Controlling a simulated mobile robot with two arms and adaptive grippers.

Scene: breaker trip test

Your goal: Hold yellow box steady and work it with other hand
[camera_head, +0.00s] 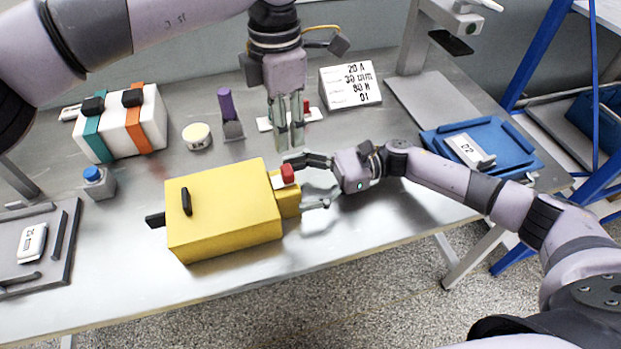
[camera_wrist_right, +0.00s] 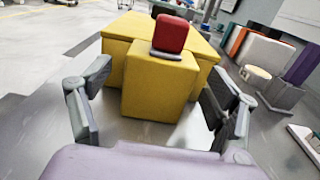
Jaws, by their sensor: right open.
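The yellow box (camera_head: 222,210) lies on the metal table. It has a black handle on top, a black piece at its left end and a smaller yellow block with a red switch (camera_head: 288,173) at its right end. My right gripper (camera_head: 303,184) is open at that end, its fingers apart on either side of the small block. The right wrist view shows the red switch (camera_wrist_right: 170,33) above the block (camera_wrist_right: 155,85), with a gap to each finger. My left gripper (camera_head: 288,128) points down behind the box, above the table, apart from it; its finger opening is unclear.
A blue-button block (camera_head: 98,182) and grey tray (camera_head: 66,235) are left; a blue tray (camera_head: 510,150) is right.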

